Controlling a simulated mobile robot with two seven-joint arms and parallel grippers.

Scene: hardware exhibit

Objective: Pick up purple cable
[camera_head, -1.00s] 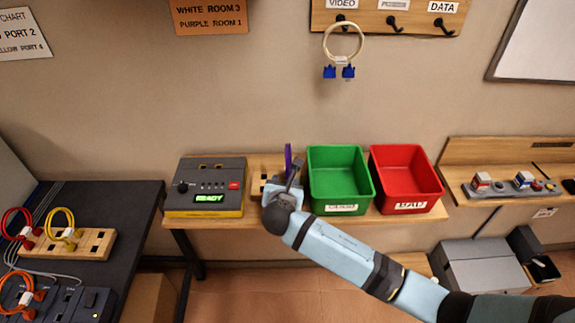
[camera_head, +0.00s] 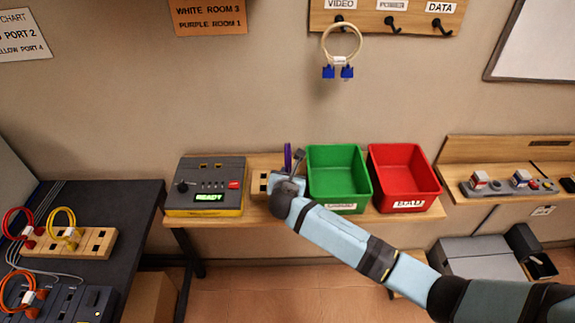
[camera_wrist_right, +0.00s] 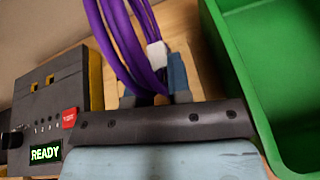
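The purple cable (camera_head: 287,155) stands up as a thin loop between the grey test box and the green bin. In the right wrist view the purple cable (camera_wrist_right: 125,45) rises in several strands, with a white tag on it, and passes between the fingers. My right gripper (camera_head: 288,178) is down at the cable, its fingers mostly hidden in the head view. In the wrist view the right gripper (camera_wrist_right: 155,97) has its fingers on both sides of the cable's lower part; whether they press on it is unclear. My left gripper is out of view.
The green bin (camera_head: 338,158) is close on the right, with a red bin (camera_head: 385,160) beyond it. The grey test box (camera_head: 205,170), reading READY, is on the left. A wooden block (camera_head: 257,184) is beside the gripper. A beige cable (camera_head: 342,32) hangs above.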

